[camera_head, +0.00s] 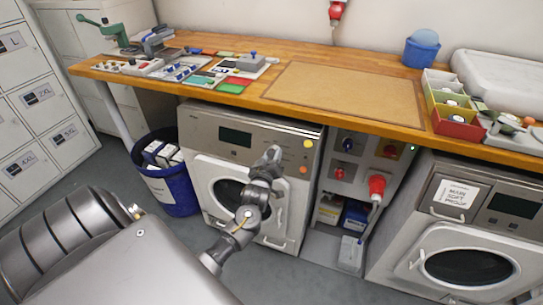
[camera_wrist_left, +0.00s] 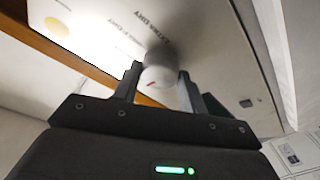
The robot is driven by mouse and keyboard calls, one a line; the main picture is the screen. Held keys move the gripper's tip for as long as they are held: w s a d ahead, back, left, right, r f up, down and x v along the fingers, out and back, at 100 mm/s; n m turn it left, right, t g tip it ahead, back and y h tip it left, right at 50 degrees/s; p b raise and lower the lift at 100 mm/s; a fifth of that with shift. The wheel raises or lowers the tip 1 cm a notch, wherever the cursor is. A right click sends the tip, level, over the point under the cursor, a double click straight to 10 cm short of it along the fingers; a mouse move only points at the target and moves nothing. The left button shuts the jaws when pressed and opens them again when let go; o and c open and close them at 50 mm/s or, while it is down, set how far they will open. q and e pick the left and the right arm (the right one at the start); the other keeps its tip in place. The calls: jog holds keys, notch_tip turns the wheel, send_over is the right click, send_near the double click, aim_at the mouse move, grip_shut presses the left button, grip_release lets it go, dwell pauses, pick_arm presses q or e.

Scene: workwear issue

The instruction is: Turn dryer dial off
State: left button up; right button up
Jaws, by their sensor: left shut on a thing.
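The dryer (camera_head: 225,165) is the left machine under the wooden worktop, with a round door and a dark display. My left gripper (camera_head: 272,153) is at the dryer's upper front panel and covers part of it. In the left wrist view the dryer dial (camera_wrist_left: 157,74) is a light round knob with a small red mark. My left gripper (camera_wrist_left: 158,85) has a finger on each side of the knob and is shut on it. Lettering shows on the panel, but the dial's setting cannot be read. My right gripper is not in view.
A wooden worktop (camera_head: 215,55) juts out above the dryer. A grey panel with a red plug (camera_head: 377,186) stands to the right, then a second machine (camera_head: 455,225). A blue bin (camera_head: 178,197) stands close on the left. The floor in front is partly clear.

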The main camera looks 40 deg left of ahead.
pick_arm(q)
jog(key=shift+n, duration=0.3)
jog(key=o, duration=1)
jog(key=v, duration=1)
jog(key=shift+s+d+r, duration=0.1)
jog(key=shift+s+d, duration=0.2)
